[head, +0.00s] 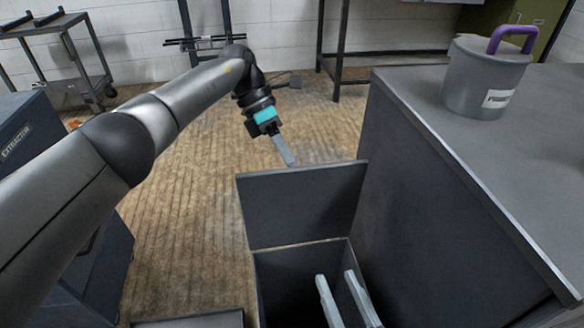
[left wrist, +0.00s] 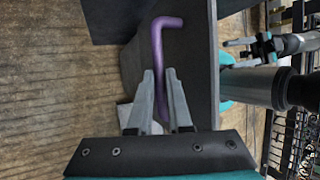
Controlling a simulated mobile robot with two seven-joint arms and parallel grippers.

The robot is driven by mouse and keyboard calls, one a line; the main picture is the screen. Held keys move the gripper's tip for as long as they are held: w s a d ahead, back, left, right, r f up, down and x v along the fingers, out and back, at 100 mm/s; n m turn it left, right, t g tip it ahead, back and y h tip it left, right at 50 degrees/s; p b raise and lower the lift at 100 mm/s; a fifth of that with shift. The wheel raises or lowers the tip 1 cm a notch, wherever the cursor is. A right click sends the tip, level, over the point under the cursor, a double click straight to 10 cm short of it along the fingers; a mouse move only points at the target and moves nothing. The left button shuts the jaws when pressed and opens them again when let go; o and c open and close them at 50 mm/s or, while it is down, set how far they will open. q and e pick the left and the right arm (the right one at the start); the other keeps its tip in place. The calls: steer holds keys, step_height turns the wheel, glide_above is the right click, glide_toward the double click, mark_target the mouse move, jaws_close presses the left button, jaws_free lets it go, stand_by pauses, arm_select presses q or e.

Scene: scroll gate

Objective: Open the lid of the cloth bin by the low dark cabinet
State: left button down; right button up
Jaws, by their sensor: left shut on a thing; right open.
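The dark cloth bin (head: 262,285) stands at the bottom middle of the head view, beside the dark cabinet (head: 425,205). Its lid (head: 300,205) is raised and stands roughly upright at the far side of the opening. My left gripper (head: 286,152) is behind the lid's top edge, its tips near that edge. In the left wrist view its fingers are shut on a purple handle (left wrist: 168,50) beside a dark panel. In the head view this handle is hidden behind the lid. My right gripper (head: 345,298) is open, its two pale fingers apart in front of the bin's opening.
A grey pail (head: 480,80) with a purple handle stands on the cabinet top. A blue-grey box marked EXTRACTOR (head: 40,130) is at the left, partly behind my left arm. A cart (head: 62,55) stands at the back left. The wooden floor between is mostly clear.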

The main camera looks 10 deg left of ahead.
arm_select(q)
steer(key=shift+s+a+f, duration=0.1)
steer(key=shift+a+f, duration=0.15)
steer(key=shift+f, duration=0.25)
arm_select(e)
steer(key=shift+s+r, duration=0.1)
steer(key=shift+r, duration=0.05)
arm_select(q)
steer(key=c, duration=1.1)
jaws_free()
steer(key=shift+o, duration=1.3)
steer(key=shift+d+r, duration=0.1)
steer(key=shift+r, duration=0.1)
arm_select(e)
steer(key=shift+a, duration=0.1)
arm_select(q)
steer(key=p+v, duration=0.1)
steer(key=v, duration=0.6)
steer(key=shift+w, duration=0.2)
arm_select(e)
steer(key=shift+w+d+f+g+h, duration=0.3)
steer(key=shift+w+d+f+g, duration=0.3)
steer(key=shift+f+g, duration=0.3)
